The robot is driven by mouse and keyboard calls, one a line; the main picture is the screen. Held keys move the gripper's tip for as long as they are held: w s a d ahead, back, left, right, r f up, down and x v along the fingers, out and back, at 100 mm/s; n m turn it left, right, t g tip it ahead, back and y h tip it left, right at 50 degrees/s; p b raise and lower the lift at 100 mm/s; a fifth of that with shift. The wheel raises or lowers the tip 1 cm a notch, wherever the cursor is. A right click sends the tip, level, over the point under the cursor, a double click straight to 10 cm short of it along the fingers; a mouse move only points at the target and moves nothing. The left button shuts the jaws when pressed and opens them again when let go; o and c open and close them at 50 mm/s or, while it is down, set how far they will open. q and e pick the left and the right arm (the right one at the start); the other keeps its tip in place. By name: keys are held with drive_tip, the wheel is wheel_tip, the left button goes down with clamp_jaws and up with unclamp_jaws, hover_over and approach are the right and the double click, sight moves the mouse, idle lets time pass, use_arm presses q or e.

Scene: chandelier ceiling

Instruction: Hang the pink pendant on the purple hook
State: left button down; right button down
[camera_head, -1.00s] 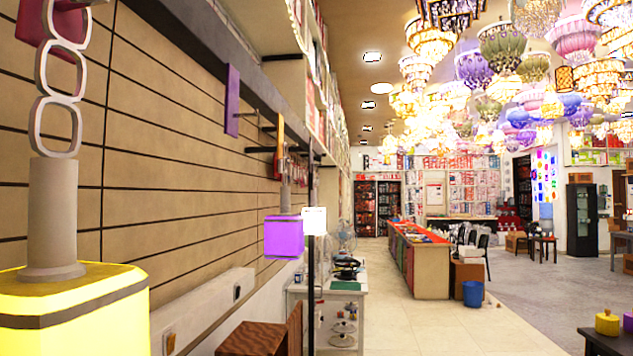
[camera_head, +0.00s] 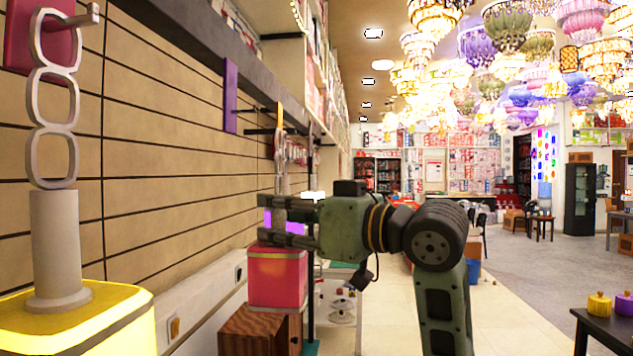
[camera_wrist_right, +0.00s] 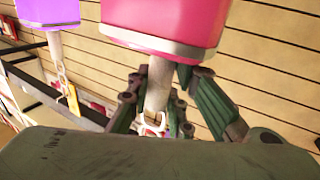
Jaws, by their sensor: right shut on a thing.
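The pink pendant (camera_head: 277,278) has a pink box shade, which hangs below my right gripper (camera_head: 266,218) in the head view. The wrist view shows its pink shade (camera_wrist_right: 165,20), its grey stem (camera_wrist_right: 157,85) between the gripper's fingers (camera_wrist_right: 168,85), and a pale ring past the stem. My right gripper is shut on this stem. The purple hook (camera_head: 230,95) is a purple plate on the slatted wall with a short peg; it is bare. It lies above and left of the gripper, apart from the pendant. My left gripper is not in view.
A yellow pendant (camera_head: 75,318) hangs close at left from a peg on a red plate (camera_head: 32,38). A purple pendant (camera_wrist_right: 50,14) hangs beyond the pink one, mostly hidden in the head view. A wooden box (camera_head: 250,330) stands below.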

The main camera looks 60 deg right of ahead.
drive_tip(key=s+r, duration=0.5)
drive_tip(key=s, duration=0.2)
drive_tip(key=shift+w+a+p, duration=0.4)
drive_tip(key=shift+w+p, duration=0.3)
drive_tip(key=shift+w, duration=0.25)
drive_tip(key=shift+w+a+p, duration=0.4)
drive_tip(key=shift+w+p, duration=0.25)
drive_tip(key=shift+w, duration=0.35)
drive_tip(key=shift+w+a+p, duration=0.4)
drive_tip(key=shift+w+p, duration=0.3)
drive_tip(key=shift+w, duration=0.25)
drive_tip(key=shift+f, duration=0.15)
drive_tip(key=shift+w+a, duration=0.25)
drive_tip(key=shift+w, duration=0.15)
drive_tip(key=shift+w+a, duration=0.1)
drive_tip(key=shift+w, duration=0.1)
drive_tip(key=shift+w+a+p, duration=0.45)
drive_tip(key=shift+w+p, duration=0.05)
drive_tip(key=shift+w, duration=0.35)
drive_tip(key=shift+w+a, duration=0.1)
